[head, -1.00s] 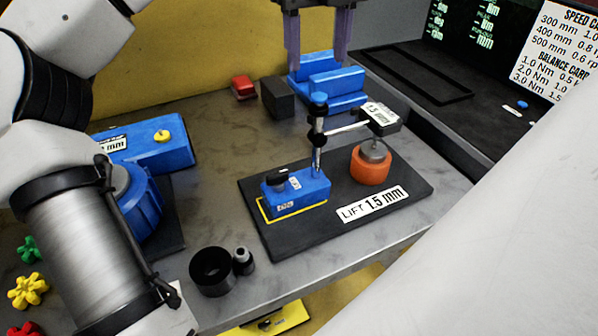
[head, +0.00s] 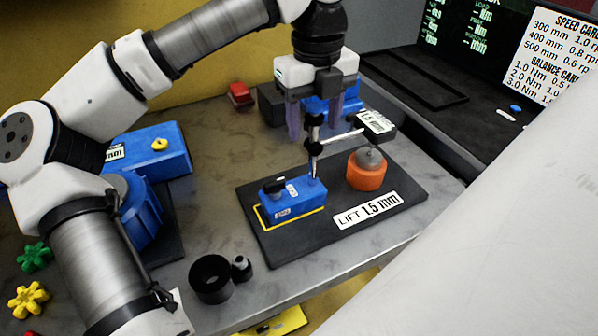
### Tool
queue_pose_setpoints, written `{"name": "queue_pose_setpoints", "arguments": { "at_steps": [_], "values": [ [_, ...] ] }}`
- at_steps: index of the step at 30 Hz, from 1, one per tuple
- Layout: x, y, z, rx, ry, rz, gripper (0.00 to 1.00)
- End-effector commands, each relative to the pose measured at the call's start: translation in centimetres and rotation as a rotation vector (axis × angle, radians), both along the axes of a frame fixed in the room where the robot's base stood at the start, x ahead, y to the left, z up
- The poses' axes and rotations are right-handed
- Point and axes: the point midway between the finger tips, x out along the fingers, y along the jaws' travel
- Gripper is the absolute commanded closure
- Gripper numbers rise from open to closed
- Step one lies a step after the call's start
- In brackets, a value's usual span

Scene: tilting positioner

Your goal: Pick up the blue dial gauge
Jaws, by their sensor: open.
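The blue dial gauge has a blue block base (head: 293,203) on a black plate (head: 290,244) labelled "LIFT 1.5 mm". A thin upright post rises from the base. A side arm leads to a dark head with a white "1.5 mm" label (head: 376,121), above an orange round piece (head: 366,175) with a grey top. My gripper (head: 314,125) is open, pointing down at the top of the post. Its purple fingers appear left and right of the post. I cannot tell whether the post is truly between them in depth. The post's blue top knob is hidden.
Blue stepped block (head: 348,91), dark block (head: 271,104) and red block (head: 239,94) stand behind. A blue box with a yellow knob (head: 160,145) is at left. Bare table (head: 215,160) lies left of the plate.

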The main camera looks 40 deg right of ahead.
Motion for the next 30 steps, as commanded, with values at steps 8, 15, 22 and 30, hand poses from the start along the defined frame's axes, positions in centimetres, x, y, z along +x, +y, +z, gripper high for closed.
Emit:
{"name": "queue_pose_setpoints", "arguments": {
  "at_steps": [8,15,22,30],
  "values": [
    [0.02,0.00,0.02,0.000,0.000,0.000,0.72],
    [0.02,0.00,0.04,0.000,0.000,0.000,1.00],
    [0.02,0.00,0.05,0.000,0.000,0.000,1.00],
    [0.02,0.00,0.06,0.000,0.000,0.000,1.00]
  ]
}}
